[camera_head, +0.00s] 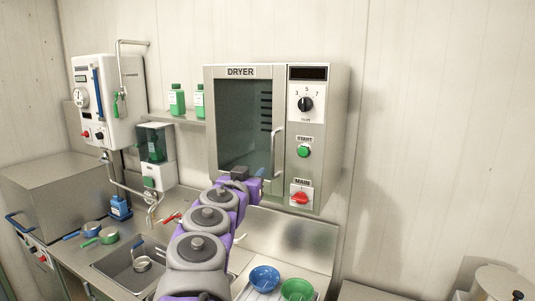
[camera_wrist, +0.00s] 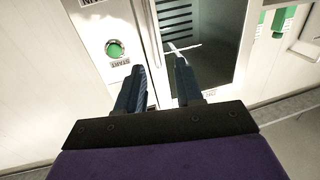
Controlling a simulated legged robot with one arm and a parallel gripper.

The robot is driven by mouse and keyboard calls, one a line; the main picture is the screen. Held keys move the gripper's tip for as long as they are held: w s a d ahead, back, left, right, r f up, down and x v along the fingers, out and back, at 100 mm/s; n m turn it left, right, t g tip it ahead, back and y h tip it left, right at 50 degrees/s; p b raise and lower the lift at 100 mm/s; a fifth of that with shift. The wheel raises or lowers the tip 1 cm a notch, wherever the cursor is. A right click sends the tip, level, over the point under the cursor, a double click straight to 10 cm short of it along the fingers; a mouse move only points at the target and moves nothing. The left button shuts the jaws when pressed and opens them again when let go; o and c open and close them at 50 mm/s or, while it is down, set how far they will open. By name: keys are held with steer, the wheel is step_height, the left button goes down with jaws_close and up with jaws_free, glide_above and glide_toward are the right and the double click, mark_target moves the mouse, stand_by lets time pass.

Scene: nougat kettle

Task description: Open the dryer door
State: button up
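The dryer (camera_head: 318,150) is a steel cabinet on the wall. Its glass door (camera_head: 240,125) looks shut in the head view. A pale vertical handle (camera_head: 277,150) is on the door's right side. My gripper (camera_head: 258,174) is at the door's lower right, close to the handle's lower end. In the wrist view my gripper (camera_wrist: 160,66) is open, its two dark fingers apart. A pale upright bar, likely the handle (camera_wrist: 149,45), runs between the fingers; I cannot tell whether they touch it. The glass door (camera_wrist: 205,50) is behind the right finger.
Right of the door are a dial (camera_head: 306,104), a green start button (camera_head: 303,151) and a red main switch (camera_head: 300,196). Green bottles (camera_head: 177,99) stand on a shelf at left. A sink (camera_head: 130,265) and blue (camera_head: 264,278) and green bowls (camera_head: 297,290) are below.

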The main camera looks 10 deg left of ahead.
steer(key=p, duration=0.1)
glide_toward(272, 156)
steer(key=w+d, duration=0.1)
steer(key=w, duration=0.1)
steer(key=shift+w+d+r+p, duration=0.15)
steer(key=shift+w+p, duration=0.45)
steer(key=shift+w, duration=1)
steer(key=shift+w+d+f+p, duration=0.15)
steer(key=shift+w+p, duration=0.4)
steer(key=shift+w, duration=1.1)
steer(key=shift+w+a, duration=0.1)
steer(key=shift+w, duration=0.65)
steer(key=shift+w+p, duration=0.4)
steer(key=shift+d, duration=0.2)
steer(key=shift+c, duration=1.3)
steer(key=shift+a, duration=0.2)
jaws_close()
